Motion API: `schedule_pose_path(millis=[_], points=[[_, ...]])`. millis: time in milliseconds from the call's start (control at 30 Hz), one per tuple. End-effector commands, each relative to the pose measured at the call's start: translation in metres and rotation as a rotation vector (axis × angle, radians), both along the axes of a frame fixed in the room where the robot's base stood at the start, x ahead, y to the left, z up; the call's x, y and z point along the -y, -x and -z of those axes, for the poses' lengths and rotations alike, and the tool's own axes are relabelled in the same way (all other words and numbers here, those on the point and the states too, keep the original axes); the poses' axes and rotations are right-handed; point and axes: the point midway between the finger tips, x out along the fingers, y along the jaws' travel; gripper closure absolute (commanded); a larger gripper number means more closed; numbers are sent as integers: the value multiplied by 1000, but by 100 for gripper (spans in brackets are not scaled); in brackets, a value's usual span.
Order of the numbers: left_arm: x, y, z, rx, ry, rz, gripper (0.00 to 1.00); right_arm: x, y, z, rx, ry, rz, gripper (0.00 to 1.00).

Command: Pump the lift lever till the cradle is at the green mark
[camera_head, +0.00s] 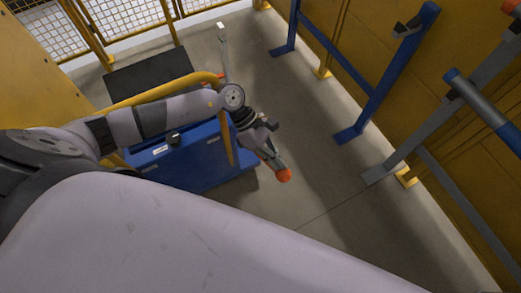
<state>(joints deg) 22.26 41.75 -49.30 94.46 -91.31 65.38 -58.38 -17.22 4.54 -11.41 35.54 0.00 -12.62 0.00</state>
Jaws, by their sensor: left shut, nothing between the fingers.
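A blue lift cart (205,160) with a yellow handle rail (160,88) stands left of centre. A lever with an orange knob (284,175) sticks out beside its right side, low and tilted. My left gripper (271,125) is shut and empty, just above the lever in the picture; I cannot tell whether it touches the lever. A dark flat top (150,76) shows behind the rail; I cannot tell whether it is the cradle. A thin grey post (223,50) stands behind the cart. I cannot make out a green mark. My right gripper is out of view.
Blue stand frames (385,80) and a grey stand (440,125) with a blue roller end (485,110) line the yellow wall at right. A mesh fence (125,15) closes the back. The grey floor (320,195) between cart and stands is clear.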

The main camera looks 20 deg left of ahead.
Motion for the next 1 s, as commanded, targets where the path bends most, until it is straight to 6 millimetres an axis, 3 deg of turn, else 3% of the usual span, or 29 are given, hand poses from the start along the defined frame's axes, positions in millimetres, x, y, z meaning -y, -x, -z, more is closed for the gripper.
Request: schedule_pose_path(millis=[433,800,1000], points=[[5,4,7,-1,1,2,100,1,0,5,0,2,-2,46],[28,24,53,-4,0,2,100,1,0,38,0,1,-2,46],[33,27,58,-2,-3,1,100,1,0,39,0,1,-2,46]])
